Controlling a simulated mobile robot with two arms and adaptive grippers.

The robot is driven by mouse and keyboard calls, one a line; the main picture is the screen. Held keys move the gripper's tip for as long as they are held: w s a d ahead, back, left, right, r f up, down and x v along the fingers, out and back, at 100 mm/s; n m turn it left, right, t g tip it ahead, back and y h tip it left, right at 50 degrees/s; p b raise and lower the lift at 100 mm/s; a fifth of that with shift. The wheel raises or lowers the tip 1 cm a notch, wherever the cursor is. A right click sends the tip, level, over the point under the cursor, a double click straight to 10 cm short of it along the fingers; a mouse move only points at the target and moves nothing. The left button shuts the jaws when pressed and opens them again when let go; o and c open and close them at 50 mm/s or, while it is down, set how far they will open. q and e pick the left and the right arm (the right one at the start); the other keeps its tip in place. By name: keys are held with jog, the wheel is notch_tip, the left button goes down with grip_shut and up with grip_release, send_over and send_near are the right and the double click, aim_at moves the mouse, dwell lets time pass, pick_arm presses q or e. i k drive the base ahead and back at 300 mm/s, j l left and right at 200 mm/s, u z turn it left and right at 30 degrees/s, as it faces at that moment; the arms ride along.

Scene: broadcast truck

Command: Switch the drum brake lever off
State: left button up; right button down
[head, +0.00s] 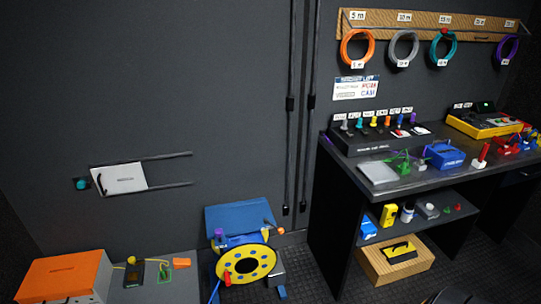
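A cable drum with a round yellow face (262,256) and a dark centre stands on the floor at the bottom middle of the head view. A blue panel (240,217) rises behind it. A small red part (227,279) shows at the drum's lower left, and a small orange part (280,231) at its upper right. I cannot tell which of these is the brake lever, or how the lever is set. Neither of my grippers is in view.
A dark workbench (440,180) with several devices stands on the right, with a wooden crate (372,268) below. An orange case (62,272) and a grey surface (150,290) are at lower left. Coiled cables hang from a board (425,17).

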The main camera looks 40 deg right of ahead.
aim_at(281, 230)
jog(key=k+z, duration=0.2)
jog(key=z, duration=1.1)
jog(key=i+l, duration=0.15)
jog(key=l, duration=0.2)
jog(key=i+l, duration=0.2)
jog(key=l, duration=0.15)
jog(key=i+l, duration=0.15)
jog(key=l, duration=0.2)
jog(key=i+l, duration=0.15)
jog(key=l, duration=0.25)
jog(key=i+l, duration=0.2)
jog(key=l, duration=0.15)
jog(key=i+l+u, duration=0.1)
jog(key=l, duration=0.25)
jog(key=i+l, duration=0.2)
jog(key=l, duration=0.15)
